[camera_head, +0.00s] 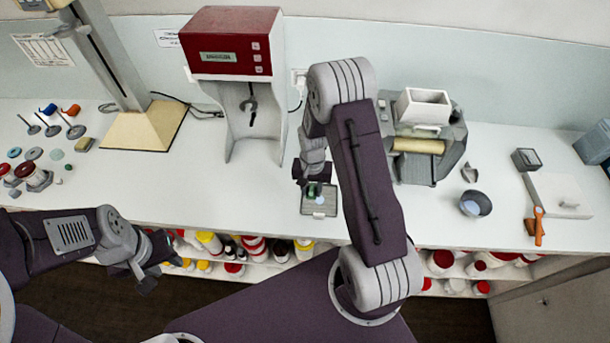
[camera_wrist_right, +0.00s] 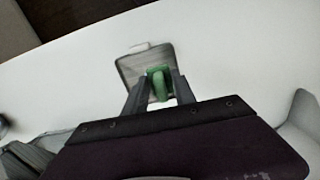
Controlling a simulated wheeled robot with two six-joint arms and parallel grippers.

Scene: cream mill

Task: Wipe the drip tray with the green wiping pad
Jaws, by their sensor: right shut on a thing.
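The drip tray (camera_head: 319,211) is a small grey rectangle with a pale tab at its front edge, lying on the white bench. It also shows in the right wrist view (camera_wrist_right: 130,66). My right gripper (camera_head: 313,190) is over the tray and shut on the green wiping pad (camera_wrist_right: 160,82). The pad is at the tray surface or just above it; I cannot tell whether they touch. In the head view the gripper partly hides the pad. My left gripper (camera_head: 150,272) hangs in front of the bench edge, away from the tray; its fingers are too unclear to judge.
A red-topped machine (camera_head: 231,85) stands behind the tray. A roller mill (camera_head: 425,140) stands to the right, with a metal bowl (camera_head: 475,204) and an orange-handled tool (camera_head: 538,225) further right. A shelf of bottles (camera_head: 250,245) lies below the bench. Bench left of the tray is clear.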

